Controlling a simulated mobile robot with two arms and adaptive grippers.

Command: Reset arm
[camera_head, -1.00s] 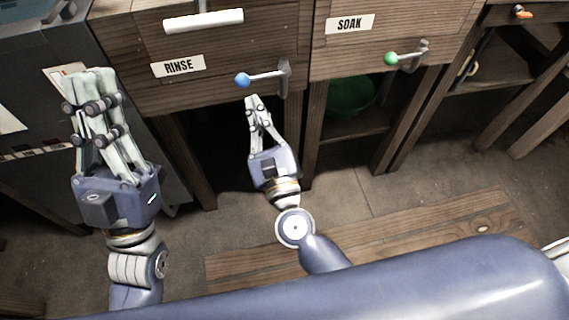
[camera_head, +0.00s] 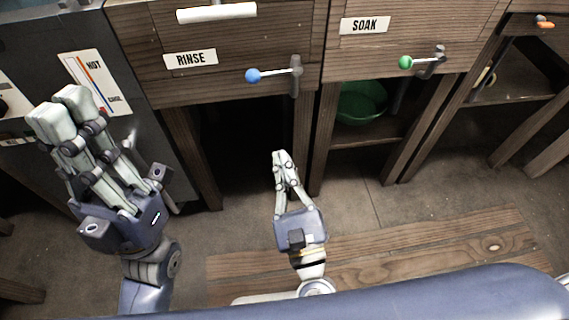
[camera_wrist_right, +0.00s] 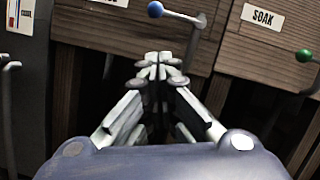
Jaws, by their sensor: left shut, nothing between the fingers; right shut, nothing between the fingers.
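My left gripper (camera_head: 62,108) is at the left of the head view, shut and empty, with its fingers pointing up in front of the grey panel. My right gripper (camera_head: 281,156) is near the middle, shut and empty, below and apart from the blue-knobbed lever (camera_head: 272,75). In the right wrist view my right gripper's fingertips (camera_wrist_right: 158,60) meet just below the blue knob (camera_wrist_right: 155,10) in the picture.
Wooden cabinets carry a RINSE label (camera_head: 190,58) and a SOAK label (camera_head: 364,25). A green-knobbed lever (camera_head: 405,62) sticks out at the right. A green bowl (camera_head: 362,103) stands on a shelf below. A grey panel with a HOT scale (camera_head: 88,82) is at the left. The floor (camera_head: 350,205) is clear.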

